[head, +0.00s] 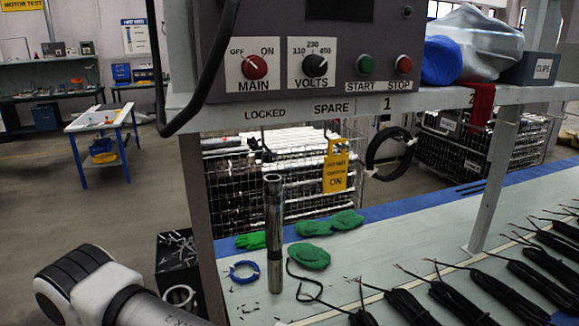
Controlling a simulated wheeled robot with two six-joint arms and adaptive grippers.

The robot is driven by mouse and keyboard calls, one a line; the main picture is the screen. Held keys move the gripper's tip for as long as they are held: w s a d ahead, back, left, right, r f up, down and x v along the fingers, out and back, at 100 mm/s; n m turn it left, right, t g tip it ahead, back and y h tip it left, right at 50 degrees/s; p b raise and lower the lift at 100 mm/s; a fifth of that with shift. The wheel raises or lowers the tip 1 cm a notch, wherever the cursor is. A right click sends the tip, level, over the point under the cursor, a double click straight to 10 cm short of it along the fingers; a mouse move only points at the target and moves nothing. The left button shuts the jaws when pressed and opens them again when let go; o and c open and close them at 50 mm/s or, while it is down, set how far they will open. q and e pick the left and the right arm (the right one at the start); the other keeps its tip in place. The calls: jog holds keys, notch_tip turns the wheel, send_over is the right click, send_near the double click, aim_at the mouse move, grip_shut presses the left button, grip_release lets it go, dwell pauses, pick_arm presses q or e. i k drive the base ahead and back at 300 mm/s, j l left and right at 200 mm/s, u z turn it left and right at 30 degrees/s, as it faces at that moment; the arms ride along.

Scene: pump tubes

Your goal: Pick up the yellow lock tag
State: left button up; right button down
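The yellow lock tag (336,172) hangs upright from a hook on the shelf edge, just below the label SPARE. It has dark printing, and the word ON shows at its bottom. The wire basket of metal tubes is behind it. Part of my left arm comes in at the lower left, but its gripper is outside the picture. My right arm and gripper do not show. Nothing is seen touching the tag.
A metal tube (274,235) stands upright on the workbench (400,236), left of the tag. Green gloves (310,256) lie around it. A control box (318,50) sits above the shelf. A black cable coil (389,152) hangs right. Several cable bundles (455,300) cover the bench's right.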

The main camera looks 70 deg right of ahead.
aim_at(335, 165)
jog(key=z, duration=2.5)
jog(key=j+u, duration=0.1)
jog(key=j, duration=0.65)
jog(key=i+j, duration=0.25)
jog(key=j+u, duration=0.05)
jog(key=j, duration=0.05)
